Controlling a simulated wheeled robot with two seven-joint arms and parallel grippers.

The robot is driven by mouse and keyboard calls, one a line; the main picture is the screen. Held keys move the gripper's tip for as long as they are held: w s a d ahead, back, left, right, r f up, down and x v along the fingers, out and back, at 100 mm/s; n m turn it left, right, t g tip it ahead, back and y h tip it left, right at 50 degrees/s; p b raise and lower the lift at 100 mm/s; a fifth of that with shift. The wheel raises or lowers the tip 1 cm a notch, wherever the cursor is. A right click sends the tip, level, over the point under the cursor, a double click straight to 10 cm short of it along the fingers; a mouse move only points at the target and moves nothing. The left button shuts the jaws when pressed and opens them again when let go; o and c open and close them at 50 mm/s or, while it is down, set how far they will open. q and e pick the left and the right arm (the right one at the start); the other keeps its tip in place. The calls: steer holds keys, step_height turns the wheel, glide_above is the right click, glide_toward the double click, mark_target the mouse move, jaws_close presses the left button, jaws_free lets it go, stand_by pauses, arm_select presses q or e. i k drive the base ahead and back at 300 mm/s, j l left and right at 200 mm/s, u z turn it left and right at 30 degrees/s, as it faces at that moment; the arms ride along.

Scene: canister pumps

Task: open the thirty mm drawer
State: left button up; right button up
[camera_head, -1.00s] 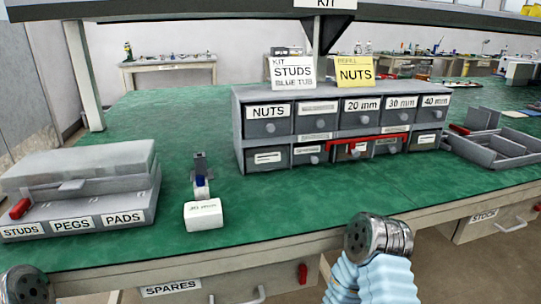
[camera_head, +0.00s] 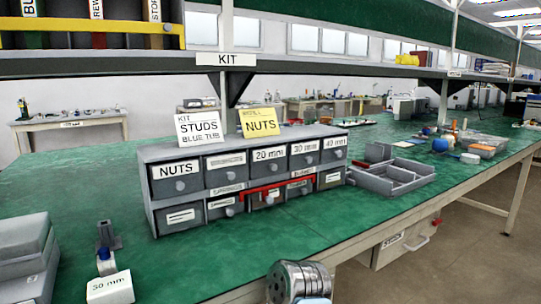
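The 30 mm drawer (camera_head: 304,153) is in the top row of the grey drawer cabinet (camera_head: 236,142), between the 20 mm drawer (camera_head: 269,161) and the 40 mm drawer (camera_head: 334,147). It looks shut, its face level with its neighbours, with a round knob below the label. No gripper fingers show. A round metal joint of my arm shows at the bottom middle, in front of the bench and well short of the cabinet. Neither gripper can be seen.
A red bar (camera_head: 262,190) runs across part of the lower drawers. A grey divided tray (camera_head: 392,178) sits right of the cabinet. Green bench (camera_head: 260,240) before the drawers is clear.

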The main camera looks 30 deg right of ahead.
mark_target(296, 161)
steer(key=k+l+z, duration=0.6)
steer(key=k+l, duration=0.2)
steer(key=l, duration=0.1)
